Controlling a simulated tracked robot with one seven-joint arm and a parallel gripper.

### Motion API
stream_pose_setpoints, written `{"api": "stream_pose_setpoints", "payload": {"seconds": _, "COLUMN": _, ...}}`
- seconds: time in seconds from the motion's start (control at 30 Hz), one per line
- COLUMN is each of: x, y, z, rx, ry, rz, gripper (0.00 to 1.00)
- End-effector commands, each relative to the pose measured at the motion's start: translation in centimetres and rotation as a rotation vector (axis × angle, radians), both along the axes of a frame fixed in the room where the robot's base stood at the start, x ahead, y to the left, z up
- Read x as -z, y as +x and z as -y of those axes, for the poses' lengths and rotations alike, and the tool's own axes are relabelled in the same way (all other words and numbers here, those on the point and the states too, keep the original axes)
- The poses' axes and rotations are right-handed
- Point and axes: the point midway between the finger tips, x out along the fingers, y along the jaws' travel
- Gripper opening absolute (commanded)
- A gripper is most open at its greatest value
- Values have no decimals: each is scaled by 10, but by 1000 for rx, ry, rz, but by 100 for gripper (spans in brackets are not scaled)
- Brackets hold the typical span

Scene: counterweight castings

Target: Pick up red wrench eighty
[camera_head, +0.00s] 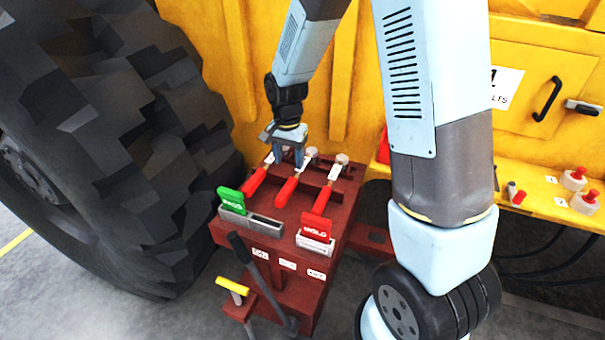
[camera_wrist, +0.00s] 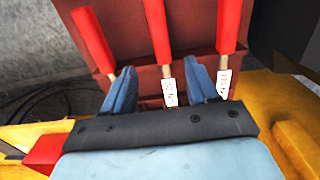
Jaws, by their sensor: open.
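Three red-handled wrenches lie side by side on a dark red stand: a left one (camera_head: 254,182), a middle one (camera_head: 287,191) and a right one (camera_head: 322,200). Each has a white tag near its far end, too small to read surely, so I cannot tell which is eighty. My gripper (camera_head: 288,160) is open and empty, pointing down above the far ends of the wrenches. In the wrist view my gripper (camera_wrist: 166,84) has its fingers on either side of the middle wrench (camera_wrist: 157,32) and its tag. One finger is close to another wrench's tag (camera_wrist: 223,84).
A big black tyre (camera_head: 120,130) is at left; a yellow machine (camera_head: 215,40) stands behind. Levers (camera_head: 262,280) rise at the front.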

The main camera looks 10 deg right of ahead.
Motion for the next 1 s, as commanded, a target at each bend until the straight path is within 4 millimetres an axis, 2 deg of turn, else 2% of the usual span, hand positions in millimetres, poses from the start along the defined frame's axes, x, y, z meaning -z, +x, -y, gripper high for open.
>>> {"api": "stream_pose_setpoints", "payload": {"seconds": 0.1, "x": 21, "y": -1, "z": 1, "rx": 0, "ry": -1, "rz": -3, "gripper": 58}}
{"api": "stream_pose_setpoints", "payload": {"seconds": 0.3, "x": 52, "y": 0, "z": 1, "rx": 0, "ry": -1, "rz": -3, "gripper": 58}}
{"api": "stream_pose_setpoints", "payload": {"seconds": 0.43, "x": 64, "y": 0, "z": 1, "rx": 1, "ry": 0, "rz": -1, "gripper": 58}}
{"api": "stream_pose_setpoints", "payload": {"seconds": 0.67, "x": 75, "y": 0, "z": 1, "rx": 1, "ry": 1, "rz": -1, "gripper": 58}}
{"api": "stream_pose_setpoints", "payload": {"seconds": 1.0, "x": 114, "y": 1, "z": 0, "rx": 1, "ry": 0, "rz": -2, "gripper": 58}}
